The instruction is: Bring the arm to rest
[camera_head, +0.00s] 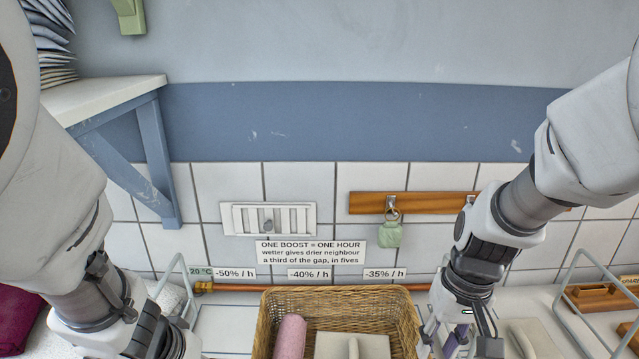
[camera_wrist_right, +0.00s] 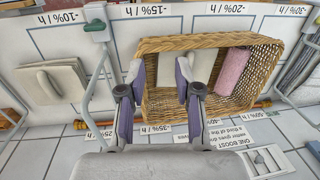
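My right arm comes down from the right in the head view, and its gripper (camera_head: 447,345) is at the bottom edge, just right of a wicker basket (camera_head: 411,305). In the right wrist view my right gripper (camera_wrist_right: 159,75) has its two purple-padded fingers apart, with nothing between them. The basket (camera_wrist_right: 222,42) lies beyond the fingers there; I cannot tell whether they touch it. My left arm (camera_head: 100,300) hangs down at the left of the head view, and its gripper is beyond the bottom edge.
The basket holds a pink roll (camera_head: 290,337) and a pale flat block with a handle (camera_head: 352,345). Wire frames (camera_head: 566,285) stand at either side. A blue-bracketed shelf (camera_head: 110,97) juts out at upper left. A wooden rail (camera_head: 430,203) with a green tag (camera_head: 390,235) is on the tiled wall.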

